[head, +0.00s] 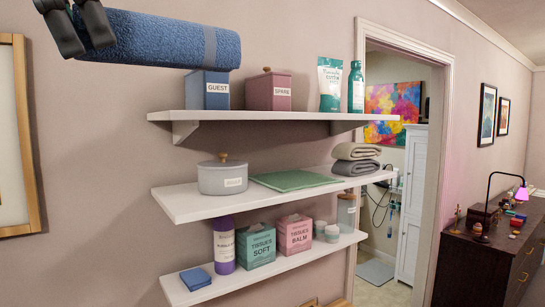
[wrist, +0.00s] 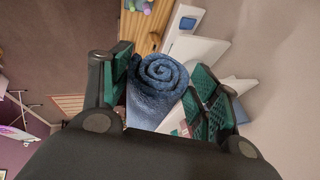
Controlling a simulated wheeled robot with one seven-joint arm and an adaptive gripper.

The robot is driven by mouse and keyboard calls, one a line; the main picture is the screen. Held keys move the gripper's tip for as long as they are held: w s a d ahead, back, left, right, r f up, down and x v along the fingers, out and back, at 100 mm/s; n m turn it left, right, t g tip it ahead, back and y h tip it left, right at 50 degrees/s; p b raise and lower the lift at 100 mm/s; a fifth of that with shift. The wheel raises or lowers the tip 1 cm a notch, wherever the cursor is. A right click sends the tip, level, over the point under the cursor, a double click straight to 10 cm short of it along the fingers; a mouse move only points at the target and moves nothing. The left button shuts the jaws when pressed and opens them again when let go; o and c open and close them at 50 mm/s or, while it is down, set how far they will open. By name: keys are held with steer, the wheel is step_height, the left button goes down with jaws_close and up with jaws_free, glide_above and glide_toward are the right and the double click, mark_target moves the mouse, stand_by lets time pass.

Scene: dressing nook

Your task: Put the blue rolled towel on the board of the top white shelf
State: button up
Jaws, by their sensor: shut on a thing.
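The blue rolled towel (head: 160,40) is held in the air at the upper left of the head view, level with and in front of the space above the top white shelf. My gripper (head: 75,25) is shut on its left end. In the wrist view the towel's spiral end (wrist: 163,75) shows between the green-padded fingers of my gripper (wrist: 160,95). The top white shelf (head: 270,115) bears a blue GUEST box (head: 207,90), a pink SPARE box (head: 268,92), a white and teal pouch (head: 329,85) and a teal bottle (head: 356,87).
The middle white shelf (head: 190,203) bears a grey lidded pot (head: 222,178), a green folded cloth (head: 290,180) and grey folded towels (head: 356,160). The bottom shelf (head: 215,290) holds tissue boxes and bottles. A framed picture (head: 20,130) hangs at left.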

mark_target(104, 62)
steer(key=w+f, duration=0.1)
steer(key=w+d+f, duration=0.1)
steer(key=w, duration=0.1)
steer(key=shift+f, duration=0.3)
steer(key=shift+n, duration=0.4)
steer(key=f, duration=0.1)
steer(key=s+d+f, duration=0.1)
steer(key=f, duration=0.1)
steer(key=shift+s+d+f, duration=0.15)
steer(key=shift+d+f, duration=0.1)
steer(key=w+d+f+n+y, duration=0.2)
steer(key=d+f, duration=0.9)
steer(key=f, duration=1.5)
steer(key=w+d+f+n+g+y, duration=0.1)
steer(key=w+d+f+n, duration=0.5)
steer(key=f, duration=2.1)
steer(key=w+d+f+n+y, duration=0.3)
steer(key=w+d+f, duration=0.7)
steer(key=d+f, duration=0.8)
step_height(104, 62, down, 9)
steer(key=shift+d+f+n+g, duration=0.15)
steer(key=shift+f+n+g, duration=0.05)
steer(key=shift+n+g, duration=0.2)
step_height(104, 62, down, 3)
steer(key=b, duration=0.2)
steer(key=shift+r+b, duration=0.1)
steer(key=shift+b, duration=0.3)
